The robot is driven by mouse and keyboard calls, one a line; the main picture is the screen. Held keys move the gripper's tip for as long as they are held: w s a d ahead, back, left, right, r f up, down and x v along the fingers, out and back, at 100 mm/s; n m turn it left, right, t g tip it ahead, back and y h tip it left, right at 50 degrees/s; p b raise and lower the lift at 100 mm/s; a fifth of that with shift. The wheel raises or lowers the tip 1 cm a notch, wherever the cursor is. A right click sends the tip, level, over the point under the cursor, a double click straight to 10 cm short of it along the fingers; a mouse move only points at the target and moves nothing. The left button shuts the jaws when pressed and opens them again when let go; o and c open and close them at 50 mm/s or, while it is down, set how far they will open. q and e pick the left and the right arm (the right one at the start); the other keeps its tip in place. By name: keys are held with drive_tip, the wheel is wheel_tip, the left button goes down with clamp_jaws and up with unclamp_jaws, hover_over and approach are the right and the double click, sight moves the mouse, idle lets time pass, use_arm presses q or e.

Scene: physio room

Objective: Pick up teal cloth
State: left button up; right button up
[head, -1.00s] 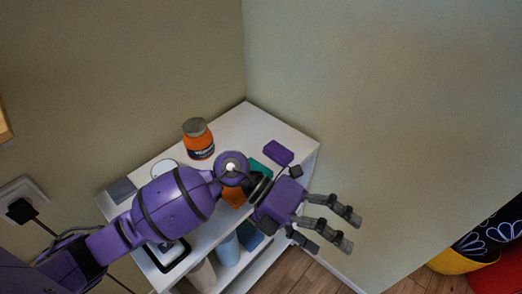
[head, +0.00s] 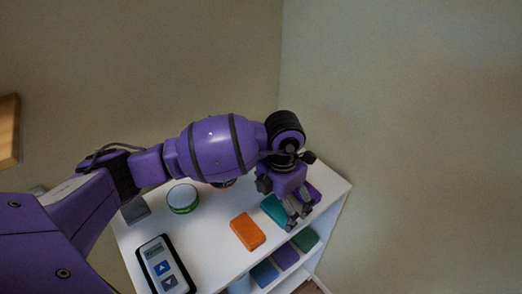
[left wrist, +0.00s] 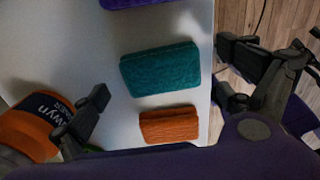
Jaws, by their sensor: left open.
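The teal cloth (head: 273,208) is a folded block lying on the white shelf top, partly covered by my left gripper (head: 299,212) in the head view. In the left wrist view the whole teal cloth (left wrist: 160,69) shows between the spread fingers of my left gripper (left wrist: 165,85), apart from them. The left gripper is open and empty, pointing down above the shelf top near the teal cloth. My right gripper is not in view.
An orange cloth (head: 247,231) lies beside the teal one, and a purple cloth (head: 314,195) lies on its other side. An orange jar (left wrist: 30,125) stands close to a left finger. A round tin (head: 183,198) and a remote (head: 165,267) are on the white shelf (head: 215,232). Walls rise behind.

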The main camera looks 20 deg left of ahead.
use_arm(q)
drive_tip(key=shift+f, duration=0.6)
drive_tip(key=c, duration=1.2)
drive_tip(key=shift+r, duration=0.1)
drive_tip(key=shift+c, duration=0.2)
drive_tip(key=shift+w+r, duration=0.1)
drive_tip(key=shift+r, duration=0.45)
drive_tip(key=s+d+r, duration=0.3)
drive_tip(key=s+r, duration=0.8)
drive_tip(key=s, duration=0.3)
drive_tip(key=shift+r+p, duration=0.35)
drive_tip(key=shift+p, duration=0.05)
